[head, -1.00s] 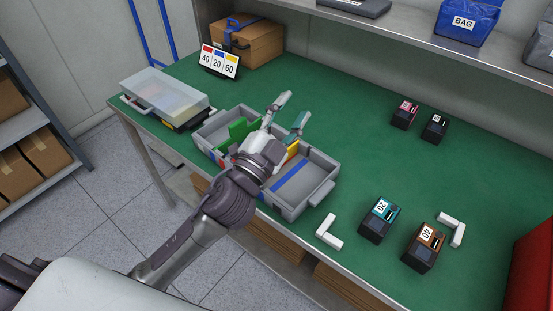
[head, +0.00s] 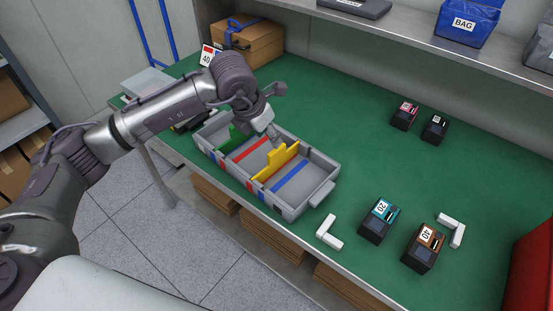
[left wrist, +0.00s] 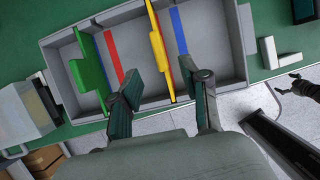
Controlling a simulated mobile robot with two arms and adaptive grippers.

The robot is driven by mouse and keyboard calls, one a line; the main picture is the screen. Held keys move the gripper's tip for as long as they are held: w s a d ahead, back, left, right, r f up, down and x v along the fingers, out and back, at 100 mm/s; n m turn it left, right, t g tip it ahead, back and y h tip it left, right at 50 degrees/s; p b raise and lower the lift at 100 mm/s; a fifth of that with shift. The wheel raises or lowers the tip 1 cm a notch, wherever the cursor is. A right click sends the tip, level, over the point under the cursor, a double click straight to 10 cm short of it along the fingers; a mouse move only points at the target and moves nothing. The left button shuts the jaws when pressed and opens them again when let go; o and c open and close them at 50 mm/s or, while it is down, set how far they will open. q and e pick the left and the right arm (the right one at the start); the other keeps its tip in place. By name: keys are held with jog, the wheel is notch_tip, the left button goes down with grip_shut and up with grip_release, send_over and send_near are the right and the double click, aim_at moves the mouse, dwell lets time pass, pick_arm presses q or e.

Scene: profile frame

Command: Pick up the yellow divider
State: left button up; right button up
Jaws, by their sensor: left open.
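The yellow divider (head: 276,160) stands upright across the grey tray (head: 318,199), between a red stripe and a blue stripe on the tray floor. It also shows in the left wrist view (left wrist: 158,50). A green divider (head: 231,136) stands nearer the tray's left end; it shows in the left wrist view too (left wrist: 88,62). My left gripper (head: 272,132) is above the tray, close to the yellow divider's far end. In the left wrist view its open, empty fingers (left wrist: 165,90) appear on either side of the yellow divider, which is not held. The right gripper is not seen in the head view.
Labelled boxes marked 20 (head: 378,220) and 40 (head: 423,247) stand right of the tray, near white corner brackets (head: 329,232). Two smaller boxes (head: 405,114) stand farther back. A brown case (head: 248,43) is at the back left. The green table centre is clear.

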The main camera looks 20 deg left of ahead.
aim_at(279, 154)
pick_arm(q)
jog(key=x, duration=0.6)
jog(key=shift+w+d+f+p, duration=0.1)
jog(key=shift+w+f+p, duration=0.1)
jog(key=shift+p, duration=0.2)
jog(key=p+x, duration=0.1)
jog(key=x, duration=0.3)
jog(key=shift+p, duration=0.3)
jog(key=shift+w+f, duration=0.25)
jog(key=shift+f, duration=0.35)
grip_shut()
